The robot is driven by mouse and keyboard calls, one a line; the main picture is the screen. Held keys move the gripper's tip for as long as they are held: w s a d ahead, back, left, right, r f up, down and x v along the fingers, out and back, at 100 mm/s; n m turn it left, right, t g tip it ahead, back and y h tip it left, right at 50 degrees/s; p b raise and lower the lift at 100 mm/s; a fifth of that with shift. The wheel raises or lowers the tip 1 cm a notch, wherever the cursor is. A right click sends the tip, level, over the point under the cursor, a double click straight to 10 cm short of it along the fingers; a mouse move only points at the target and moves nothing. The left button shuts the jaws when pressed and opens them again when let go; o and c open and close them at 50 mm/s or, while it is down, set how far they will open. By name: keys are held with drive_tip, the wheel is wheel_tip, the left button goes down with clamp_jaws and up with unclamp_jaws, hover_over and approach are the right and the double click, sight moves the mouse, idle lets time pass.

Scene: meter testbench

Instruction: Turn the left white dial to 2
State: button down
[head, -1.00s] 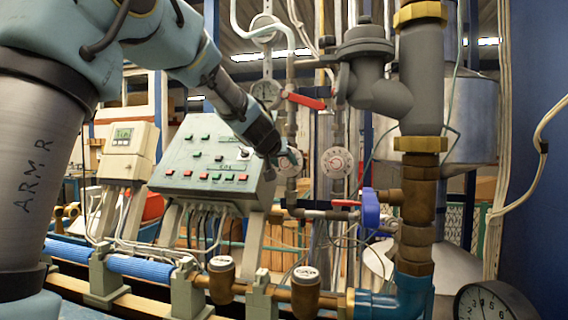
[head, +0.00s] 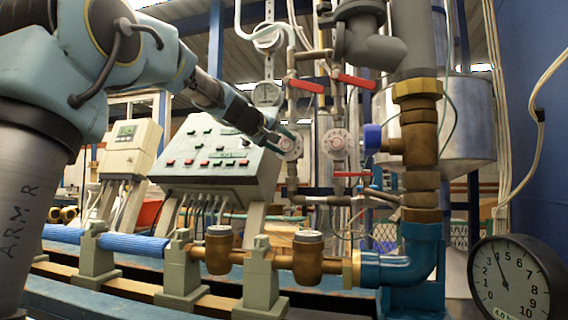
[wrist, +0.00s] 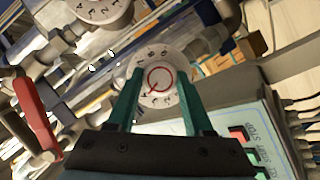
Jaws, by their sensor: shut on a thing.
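The left white dial (head: 291,146) sits on the vertical pipe right of the control panel in the head view, partly covered by my gripper (head: 281,138). In the wrist view the same dial (wrist: 159,98) shows a red ring and dark numerals around its rim, too small to read surely. My gripper (wrist: 160,82) has one green finger on each side of the dial's middle and is shut on it. The right white dial (head: 337,142) is on the neighbouring pipe, apart from my gripper. Part of a second white dial (wrist: 100,10) shows at the top of the wrist view.
A sloped control panel (head: 215,160) with several buttons stands left of the dials. Red lever handles (head: 356,81) and a blue valve knob (head: 372,138) are near the dials. A large round gauge (head: 510,280) is at the lower right.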

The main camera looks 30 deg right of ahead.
drive_tip(key=n+h+b, duration=0.1)
drive_tip(key=n+b, duration=0.1)
drive_tip(key=b, duration=0.2)
drive_tip(key=f+n+h+b, duration=0.1)
drive_tip(key=n+b, duration=0.2)
drive_tip(key=b, duration=0.1)
drive_tip(key=shift+w+f+h+b, duration=0.1)
drive_tip(key=shift+h+b, duration=0.2)
drive_tip(key=shift+b, duration=0.1)
drive_tip(key=n+h+b, duration=0.1)
drive_tip(key=n+b, duration=0.2)
drive_tip(key=shift+b, duration=0.35)
drive_tip(key=shift+n+t+h+b, duration=0.3)
drive_tip(key=shift+n+t+b, duration=0.1)
drive_tip(key=shift+n+b, duration=0.5)
drive_tip(key=shift+r, duration=0.25)
drive_tip(key=shift+c, duration=1.5)
unclamp_jaws()
drive_tip(key=b+v, duration=0.3)
drive_tip(key=v, duration=0.8)
drive_tip(key=shift+b, duration=0.35)
